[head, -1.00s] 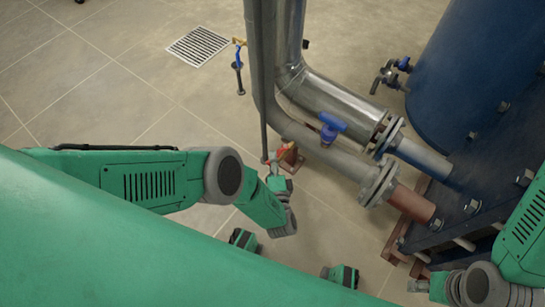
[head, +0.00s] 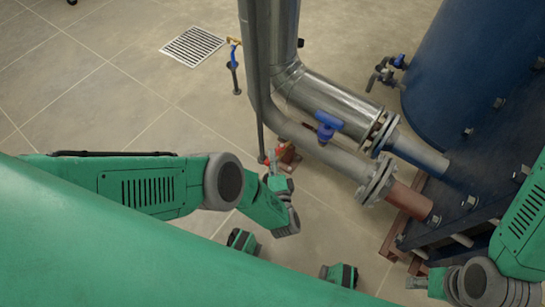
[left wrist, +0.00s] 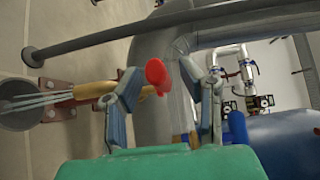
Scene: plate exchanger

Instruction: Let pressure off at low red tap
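The low red tap (head: 271,156) is near the floor by the foot of the thin grey upright pipe, partly hidden by my left gripper (head: 276,163). In the left wrist view its red handle (left wrist: 156,73) lies between the two spread fingers of my left gripper (left wrist: 160,75). Its brass body (left wrist: 95,90) runs left behind the left finger. Pale streaks (left wrist: 38,100) like water jets run from its end to a grey round cup (left wrist: 17,115). Whether a finger touches the handle I cannot tell. My right gripper (head: 417,284) is low at the right, away from the tap.
A large bare metal pipe (head: 315,92) and a grey pipe with a blue valve handle (head: 327,124) stand just right of the tap. A blue tank (head: 462,75) fills the upper right. A floor drain grate (head: 193,46) and open tiled floor (head: 90,85) lie left.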

